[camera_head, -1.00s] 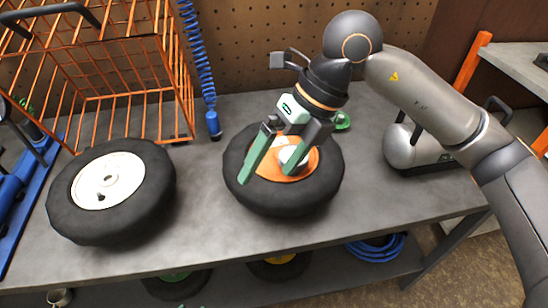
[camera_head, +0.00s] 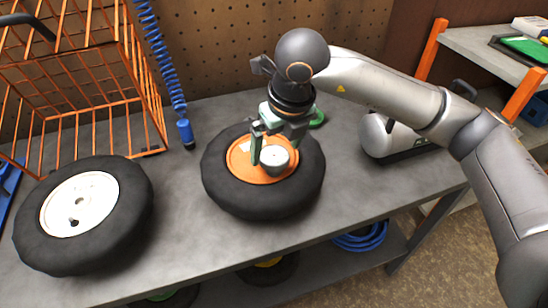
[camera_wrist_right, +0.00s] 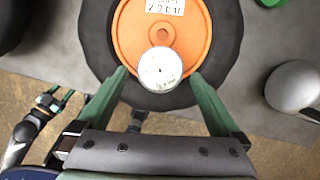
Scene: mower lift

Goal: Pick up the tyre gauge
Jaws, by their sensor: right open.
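The tyre gauge seems to be the round, pale-faced thing (camera_head: 274,158) on the orange hub of the right-hand wheel (camera_head: 222,188). In the right wrist view the gauge (camera_wrist_right: 160,68) shows its whitish face near the hub's lower edge. My right gripper (camera_head: 273,157) is open above the wheel, its green fingers pointing down around the gauge. In the right wrist view one finger shows on each side of the gauge, with gaps between. A part that looks like my left gripper (camera_wrist_right: 50,98) shows small at the lower left there; its jaws are unclear.
A white-hubbed wheel (camera_head: 128,190) lies at the left of the grey bench (camera_head: 180,240). An orange wire rack (camera_head: 95,128) and a blue coiled hose (camera_head: 166,70) stand behind. A silver tank (camera_head: 377,136) is at the right. The bench front is clear.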

